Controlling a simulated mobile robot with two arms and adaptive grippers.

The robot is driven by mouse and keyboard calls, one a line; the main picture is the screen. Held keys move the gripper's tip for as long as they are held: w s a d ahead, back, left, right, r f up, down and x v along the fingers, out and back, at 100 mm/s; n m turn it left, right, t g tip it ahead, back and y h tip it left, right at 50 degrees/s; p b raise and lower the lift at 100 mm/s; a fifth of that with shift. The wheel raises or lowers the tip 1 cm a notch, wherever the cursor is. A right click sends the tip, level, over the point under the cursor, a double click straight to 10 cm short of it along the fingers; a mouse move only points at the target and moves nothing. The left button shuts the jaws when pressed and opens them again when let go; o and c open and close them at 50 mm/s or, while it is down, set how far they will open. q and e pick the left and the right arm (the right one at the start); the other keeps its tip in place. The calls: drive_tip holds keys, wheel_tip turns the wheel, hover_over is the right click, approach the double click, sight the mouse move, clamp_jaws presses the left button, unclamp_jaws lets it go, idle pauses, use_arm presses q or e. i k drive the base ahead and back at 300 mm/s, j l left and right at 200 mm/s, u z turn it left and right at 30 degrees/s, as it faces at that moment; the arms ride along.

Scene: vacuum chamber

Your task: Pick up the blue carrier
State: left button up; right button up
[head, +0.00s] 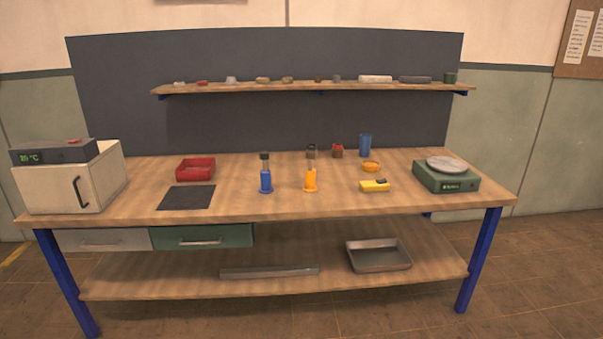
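The blue carrier (265,182) stands upright near the middle of the wooden workbench, a blue body on a round foot with a dark top piece above it. A similar yellow-orange one (310,181) stands a short way to its right, apart from it. Neither of my grippers shows in the head view, and nothing touches the blue carrier.
A dark mat (187,198) and red tray (196,168) lie left of the blue carrier. A white box oven (62,184) stands far left, a green scale (446,181) far right. A yellow device (374,186) and blue cup (365,146) are right. The bench front (290,207) is clear.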

sight(266, 187)
drive_tip(key=i+j+z, duration=0.25)
drive_tip(key=i+j, duration=0.35)
drive_tip(key=i+j+z, duration=0.2)
drive_tip(key=i+j, duration=0.4)
drive_tip(key=j, duration=0.05)
